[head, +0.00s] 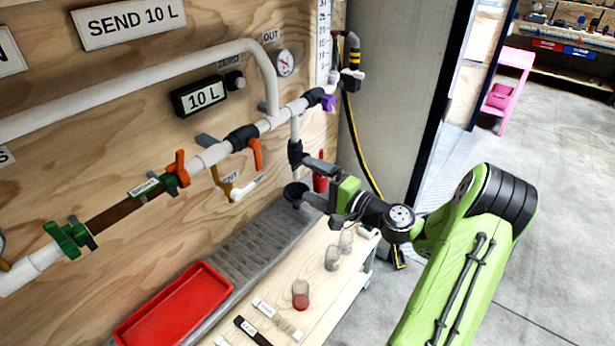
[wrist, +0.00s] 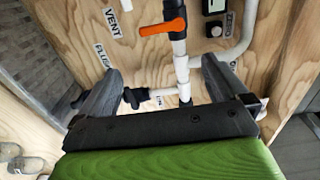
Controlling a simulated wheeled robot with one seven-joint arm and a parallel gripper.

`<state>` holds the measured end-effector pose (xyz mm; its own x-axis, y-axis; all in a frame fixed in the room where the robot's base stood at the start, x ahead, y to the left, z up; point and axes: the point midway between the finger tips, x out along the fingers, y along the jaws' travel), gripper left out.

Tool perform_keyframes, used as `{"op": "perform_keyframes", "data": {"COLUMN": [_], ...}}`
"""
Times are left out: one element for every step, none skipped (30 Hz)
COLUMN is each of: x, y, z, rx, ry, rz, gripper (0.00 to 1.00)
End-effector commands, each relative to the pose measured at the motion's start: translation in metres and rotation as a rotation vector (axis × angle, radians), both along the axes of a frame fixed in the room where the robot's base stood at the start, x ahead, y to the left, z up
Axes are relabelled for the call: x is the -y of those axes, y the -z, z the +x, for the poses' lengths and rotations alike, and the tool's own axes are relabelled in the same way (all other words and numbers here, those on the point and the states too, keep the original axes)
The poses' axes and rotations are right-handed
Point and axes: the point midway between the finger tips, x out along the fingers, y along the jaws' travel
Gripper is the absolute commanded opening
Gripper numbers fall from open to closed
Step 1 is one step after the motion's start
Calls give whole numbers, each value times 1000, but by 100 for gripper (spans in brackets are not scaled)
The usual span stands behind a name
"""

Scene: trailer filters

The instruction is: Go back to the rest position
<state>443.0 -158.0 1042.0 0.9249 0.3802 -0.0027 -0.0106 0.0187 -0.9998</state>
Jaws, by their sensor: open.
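My gripper (head: 311,180) is open in front of the pipework in the head view, beside a vertical white pipe branch with a black fitting (head: 295,152). In the wrist view my gripper (wrist: 165,88) shows its two grey fingers spread apart, with white pipe visible between and beyond them. I see nothing held in it. Whether a finger touches the pipe or the black fitting, I cannot tell. My arm reaches in from the lower right, bent at the elbow.
A meter reading 10 L (head: 203,95) and an orange-handled valve (head: 256,154) are on the plywood wall. A red tray (head: 174,308) sits at the lower left. Glass jars, one with red content (head: 300,294), stand on the bench. Open grey floor (head: 560,210) lies right.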

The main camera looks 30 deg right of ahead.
Motion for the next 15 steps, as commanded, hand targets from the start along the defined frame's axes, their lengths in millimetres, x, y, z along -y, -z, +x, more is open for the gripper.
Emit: {"op": "perform_keyframes", "data": {"x": [0, 0, 0, 0, 0, -1, -5, -12, -25, -39, -56, -79, -96, -111, -128], "y": [0, 0, 0, 0, 0, 0, -1, -2, -2, -3, -3, -3, -2, -1, 0], "z": [0, 0, 0, 0, 0, 1, 1, 2, 2, 2, 1, -3, -8, -13, -22], "rx": [0, 0, 0, 0, 0, -2, -5, -14, -34, -55, -79, -116, -146, -176, -213], "ry": [0, 0, 0, 0, 0, -4, -13, -31, -71, -109, -157, -225, -278, -328, -387], "rz": [0, 0, 0, 0, 0, -4, -15, -36, -83, -131, -191, -284, -360, -433, -530], "gripper": [100, 100, 100, 100, 100, 100, 100, 100, 100, 100, 100, 100, 100, 100, 100]}}
